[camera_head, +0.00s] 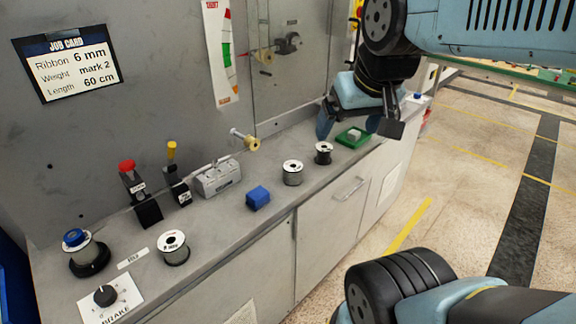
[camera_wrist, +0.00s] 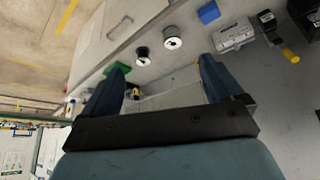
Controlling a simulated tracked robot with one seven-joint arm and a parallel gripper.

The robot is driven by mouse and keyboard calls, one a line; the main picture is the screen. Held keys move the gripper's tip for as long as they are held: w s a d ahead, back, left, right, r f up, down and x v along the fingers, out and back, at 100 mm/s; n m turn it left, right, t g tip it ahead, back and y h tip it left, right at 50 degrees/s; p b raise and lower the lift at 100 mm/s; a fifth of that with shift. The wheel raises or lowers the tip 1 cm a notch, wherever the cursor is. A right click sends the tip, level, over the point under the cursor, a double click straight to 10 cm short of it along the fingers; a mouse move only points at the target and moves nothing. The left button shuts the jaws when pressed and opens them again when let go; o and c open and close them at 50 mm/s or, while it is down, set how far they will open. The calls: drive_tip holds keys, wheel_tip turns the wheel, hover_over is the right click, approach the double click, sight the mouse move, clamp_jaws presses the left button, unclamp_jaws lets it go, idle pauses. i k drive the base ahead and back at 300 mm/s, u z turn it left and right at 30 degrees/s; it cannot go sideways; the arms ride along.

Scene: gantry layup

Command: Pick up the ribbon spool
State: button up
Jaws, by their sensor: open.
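Three white-flanged spools stand upright on the grey bench top: one at the front left (camera_head: 174,250), one in the middle (camera_head: 292,174) and a darker one (camera_head: 323,154) farther back. Their small labels are too blurred to read surely. In the wrist view the middle spool (camera_wrist: 172,38) and the dark spool (camera_wrist: 142,56) appear beyond the fingers. My gripper (camera_head: 356,128) is open and empty above the bench's far part, near the green tray. Its two blue fingers spread wide in the wrist view (camera_wrist: 164,70). The job card (camera_head: 68,65) reads ribbon 6 mm, mark 2, 60 cm.
A blue block (camera_head: 258,197), a grey device (camera_head: 216,178), red and yellow levers (camera_head: 128,168), a blue-topped spindle (camera_head: 82,252) and a brake dial (camera_head: 105,296) occupy the bench. A green tray (camera_head: 345,142) holds a grey piece. The wall panel rises behind.

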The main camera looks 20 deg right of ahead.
sight(293, 173)
drive_tip(key=u, duration=0.65)
drive_tip(key=i, duration=0.15)
drive_tip(key=u, duration=3.2)
drive_tip(key=k, duration=1)
drive_tip(key=z, duration=0.7)
drive_tip(key=k, duration=0.7)
drive_tip(key=z, duration=0.5)
